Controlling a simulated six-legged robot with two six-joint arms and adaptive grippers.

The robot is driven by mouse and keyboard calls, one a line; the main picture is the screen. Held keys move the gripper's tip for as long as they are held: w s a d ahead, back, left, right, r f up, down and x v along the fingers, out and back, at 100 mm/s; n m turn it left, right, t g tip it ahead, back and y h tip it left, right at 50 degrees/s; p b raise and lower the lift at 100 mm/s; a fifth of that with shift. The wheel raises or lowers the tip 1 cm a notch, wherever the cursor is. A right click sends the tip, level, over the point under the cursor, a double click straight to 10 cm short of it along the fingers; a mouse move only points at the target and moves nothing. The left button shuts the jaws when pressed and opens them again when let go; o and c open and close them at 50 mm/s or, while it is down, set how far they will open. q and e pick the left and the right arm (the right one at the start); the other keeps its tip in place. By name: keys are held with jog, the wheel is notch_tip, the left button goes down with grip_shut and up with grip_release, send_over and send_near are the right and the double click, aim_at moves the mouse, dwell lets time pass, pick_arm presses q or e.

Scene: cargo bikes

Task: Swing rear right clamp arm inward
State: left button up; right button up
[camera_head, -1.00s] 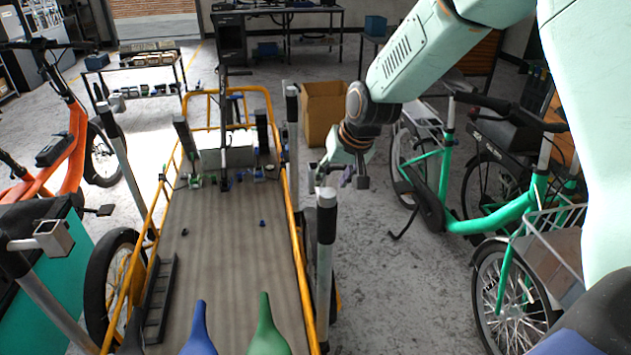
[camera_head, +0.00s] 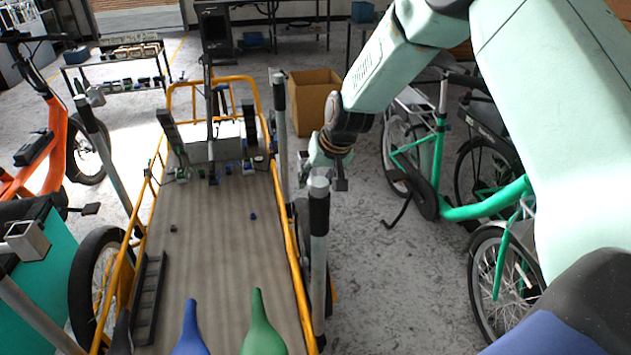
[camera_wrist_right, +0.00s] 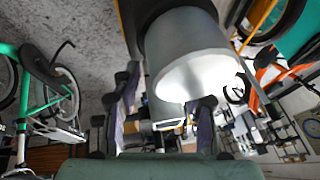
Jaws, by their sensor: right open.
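An upright grey post with a black sleeve (camera_head: 318,210) stands at the near right side of the cargo bed. A second similar post (camera_head: 279,115) stands farther back on the same side. I cannot tell for sure which is the rear right clamp arm. My right gripper (camera_head: 325,170) is just behind the near post's top, which partly hides it. In the right wrist view, my right gripper (camera_wrist_right: 165,118) has its fingers apart. A grey cylinder end (camera_wrist_right: 190,62) looms close above the fingers; contact is unclear. My left gripper is out of view.
The cargo bed (camera_head: 215,260) has a yellow rail frame and small loose parts. Blue and green bottle-like shapes (camera_head: 260,325) are at its near end. A green bike (camera_head: 435,160) stands right, an orange bike (camera_head: 55,150) left. A cardboard box (camera_head: 310,100) stands behind.

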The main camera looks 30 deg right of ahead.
jog(key=shift+s+a+r, duration=0.25)
jog(key=shift+a+r, duration=0.05)
jog(key=shift+a, duration=0.05)
jog(key=shift+w+d+f, duration=0.3)
jog(key=c, duration=0.5)
jog(key=shift+s+a+r, duration=0.1)
jog(key=shift+a, duration=0.05)
grip_shut()
